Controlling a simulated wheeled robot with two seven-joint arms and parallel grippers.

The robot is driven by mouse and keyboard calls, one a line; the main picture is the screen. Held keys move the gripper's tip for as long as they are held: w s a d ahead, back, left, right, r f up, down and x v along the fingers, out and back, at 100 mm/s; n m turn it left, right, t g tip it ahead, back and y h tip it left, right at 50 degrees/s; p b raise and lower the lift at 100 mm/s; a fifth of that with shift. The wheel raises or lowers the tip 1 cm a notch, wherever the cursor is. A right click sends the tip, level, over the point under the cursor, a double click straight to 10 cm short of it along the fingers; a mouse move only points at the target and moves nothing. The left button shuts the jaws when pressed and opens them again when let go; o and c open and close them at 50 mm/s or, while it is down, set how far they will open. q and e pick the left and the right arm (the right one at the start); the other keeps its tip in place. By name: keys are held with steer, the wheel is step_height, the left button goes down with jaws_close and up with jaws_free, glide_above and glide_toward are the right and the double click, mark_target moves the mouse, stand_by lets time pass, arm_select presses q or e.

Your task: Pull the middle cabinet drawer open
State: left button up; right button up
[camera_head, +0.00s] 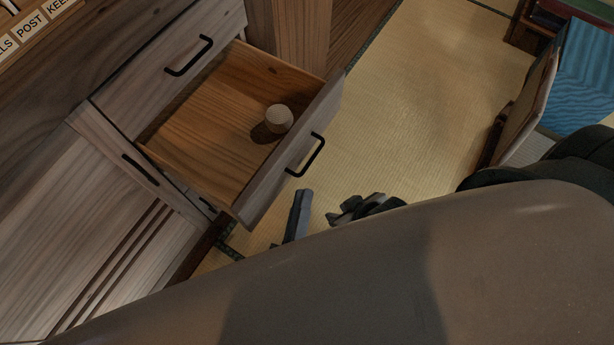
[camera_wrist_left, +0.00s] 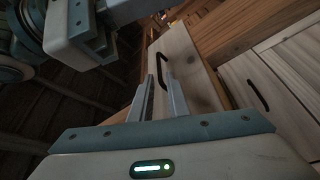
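The middle drawer (camera_head: 200,150) stands pulled out from the grey wooden cabinet (camera_head: 165,80), its inside showing. Its front has a black bar handle (camera_head: 306,155), also seen in the left wrist view (camera_wrist_left: 162,68). A small round wooden object (camera_head: 279,118) lies inside near the front. My left gripper (camera_head: 299,214) is just outside the drawer front, near the handle but apart from it in the head view. In the wrist view its two fingers (camera_wrist_left: 160,98) are apart, with the handle beyond them. My right gripper (camera_head: 362,207) appears dark and partly hidden beside it; its fingers are unclear.
A closed drawer with a black handle (camera_head: 189,56) is above the open one. Another closed front (camera_head: 125,165) is at the left. Tatami floor (camera_head: 430,90) is clear to the right. A box with a blue patterned face (camera_head: 585,75) stands at the right edge.

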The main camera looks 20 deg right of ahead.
arm_select(q)
steer(key=v, duration=0.7)
steer(key=shift+w, duration=0.1)
